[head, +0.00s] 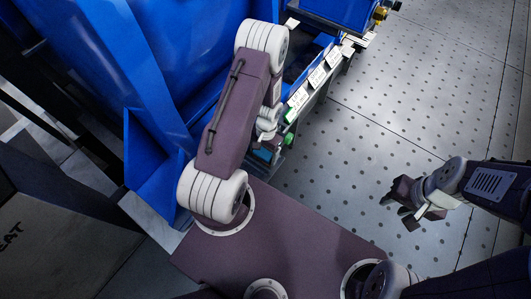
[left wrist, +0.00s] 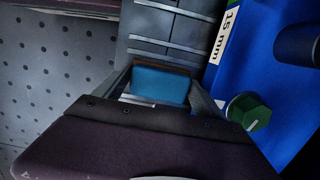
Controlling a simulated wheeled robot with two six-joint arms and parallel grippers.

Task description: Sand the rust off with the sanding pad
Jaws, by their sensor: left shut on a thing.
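The sanding pad (left wrist: 160,84), a blue block with a brown edge, sits between the fingers of my left gripper (left wrist: 163,92) in the left wrist view. The left gripper is shut on it. In the head view my left gripper (head: 266,148) is beside the labelled rack, mostly hidden by its own arm. My right gripper (head: 408,205) is at the right of the head view, empty with its fingers apart, above the floor. No rust can be made out in either view.
A rack (head: 315,85) with white labels runs along the blue cabinet (head: 185,70). In the left wrist view a green-capped part (left wrist: 248,112) is close to the right finger, beside a "15 mm" label (left wrist: 225,35).

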